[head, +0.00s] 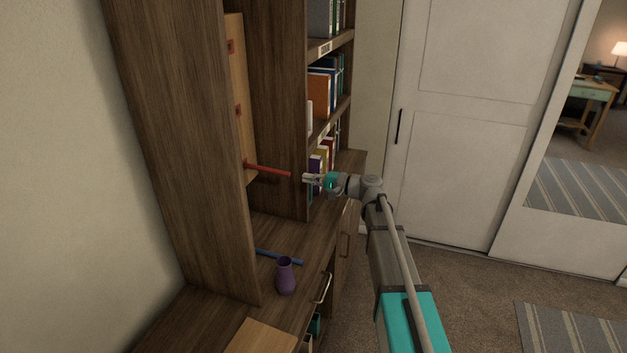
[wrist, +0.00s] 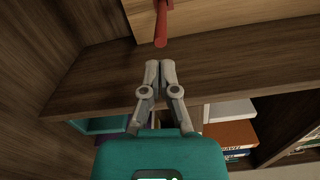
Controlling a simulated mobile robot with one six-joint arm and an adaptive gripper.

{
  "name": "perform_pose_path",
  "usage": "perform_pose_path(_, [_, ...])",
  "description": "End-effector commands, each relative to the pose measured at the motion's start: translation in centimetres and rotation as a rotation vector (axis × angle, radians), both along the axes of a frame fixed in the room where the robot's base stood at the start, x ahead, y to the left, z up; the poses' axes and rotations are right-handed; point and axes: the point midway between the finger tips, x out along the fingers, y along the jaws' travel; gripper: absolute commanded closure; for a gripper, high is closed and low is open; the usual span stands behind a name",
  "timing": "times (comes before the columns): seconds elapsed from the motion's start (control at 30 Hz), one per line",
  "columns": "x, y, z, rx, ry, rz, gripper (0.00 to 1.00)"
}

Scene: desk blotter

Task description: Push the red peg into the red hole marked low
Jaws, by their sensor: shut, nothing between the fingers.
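The red peg (head: 268,169) sticks out nearly level from the lowest red-marked spot of the upright light-wood board (head: 241,75); its far end seems to sit in that hole. In the wrist view the red peg (wrist: 161,27) points toward me, with the board (wrist: 225,14) behind it. My gripper (head: 306,177) is shut and empty, just off the peg's free end, with a small gap. In the wrist view my gripper (wrist: 159,64) has its fingertips together below the peg's end. The low hole's mouth is mostly hidden by the peg, and no label is readable.
Two more red-marked holes, the middle one (head: 238,110) and the top one (head: 230,46), are above. Dark wood uprights (head: 272,100) flank the board. A blue rod (head: 279,257) and a purple vase (head: 286,277) are on the desktop below. Books (head: 320,95) fill shelves to the right.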

Motion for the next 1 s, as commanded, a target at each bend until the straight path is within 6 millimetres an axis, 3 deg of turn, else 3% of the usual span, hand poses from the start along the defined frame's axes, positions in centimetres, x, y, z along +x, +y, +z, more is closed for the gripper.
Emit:
perform_pose_path(0.4, [1.3,3.2,0.0,0.0,0.0,0.001,1.0])
perform_pose_path(1.0, [1.5,3.7,0.0,0.0,0.0,0.001,1.0])
